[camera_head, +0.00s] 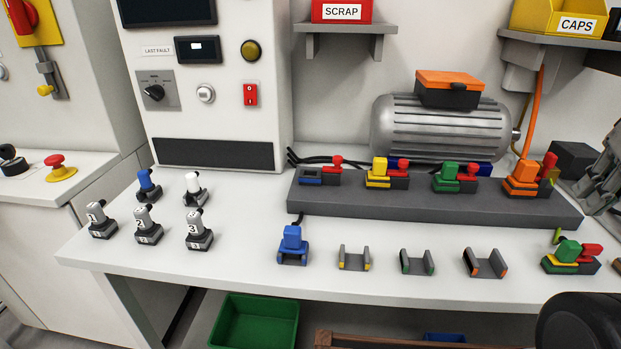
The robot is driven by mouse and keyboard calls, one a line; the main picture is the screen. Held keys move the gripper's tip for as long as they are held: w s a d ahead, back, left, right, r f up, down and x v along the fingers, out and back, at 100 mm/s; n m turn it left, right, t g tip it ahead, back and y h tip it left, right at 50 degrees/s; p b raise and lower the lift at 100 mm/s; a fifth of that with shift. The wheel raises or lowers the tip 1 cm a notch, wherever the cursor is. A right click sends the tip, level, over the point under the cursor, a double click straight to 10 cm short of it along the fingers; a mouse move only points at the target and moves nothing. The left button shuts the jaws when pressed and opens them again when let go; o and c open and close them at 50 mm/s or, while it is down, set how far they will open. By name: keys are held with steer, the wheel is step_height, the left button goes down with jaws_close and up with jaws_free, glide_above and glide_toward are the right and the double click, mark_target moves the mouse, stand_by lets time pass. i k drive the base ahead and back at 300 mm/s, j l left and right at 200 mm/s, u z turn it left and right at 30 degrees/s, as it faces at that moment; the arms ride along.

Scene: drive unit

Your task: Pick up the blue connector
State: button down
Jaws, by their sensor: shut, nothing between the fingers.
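The blue connector (292,238) stands upright in a blue-trimmed grey holder (292,259) near the front of the white table, left of three empty holders. A short dark stub or cable end rises behind its top. What looks like my gripper (598,172) shows only in part at the right edge, beyond the right end of the grey connector rail. It is shut, with nothing seen in it, and is far to the right of the blue connector. Its other parts are cut off by the frame.
The grey rail (430,205) carries yellow, green and orange connectors with red levers; its blue-marked left place (311,176) looks empty. A green-and-red connector (571,256) sits front right. Several small grey, blue and white pieces stand left. The table between them and the blue connector is clear.

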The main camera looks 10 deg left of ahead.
mark_target(292, 245)
steer(key=j, duration=1.5)
